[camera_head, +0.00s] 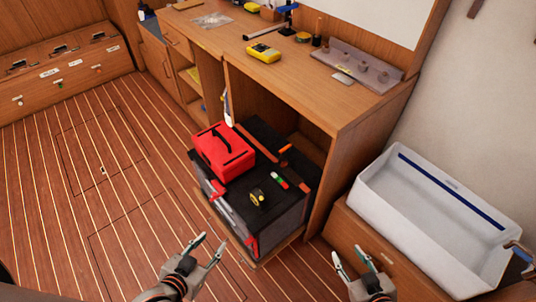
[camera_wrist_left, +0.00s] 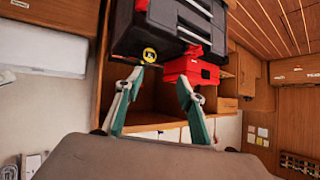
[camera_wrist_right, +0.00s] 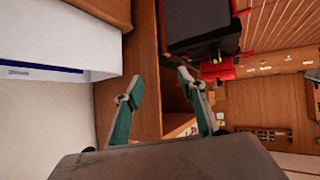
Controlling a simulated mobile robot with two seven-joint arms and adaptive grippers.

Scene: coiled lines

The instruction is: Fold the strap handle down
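A red case (camera_head: 215,160) with a black handle (camera_head: 222,143) on its lid sits on top of a large dark toolbox (camera_head: 232,212). The handle looks raised at a slant; its exact angle is hard to tell. In the left wrist view the red case (camera_wrist_left: 190,72) shows beyond the fingertips, beside the toolbox (camera_wrist_left: 165,38). My left gripper (camera_head: 208,248) is open and empty, in front of the toolbox and well short of the case. My right gripper (camera_head: 350,262) is open and empty, to the right of the toolbox's front, near the white bin.
A yellow-black tape measure (camera_head: 258,197) and a red-green tool (camera_head: 280,180) lie on the toolbox top. An orange-handled tool (camera_head: 285,148) lies behind them. The wooden workbench (camera_head: 290,85) overhangs the back. A white bin (camera_head: 430,215) stands right. The floor at left is clear.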

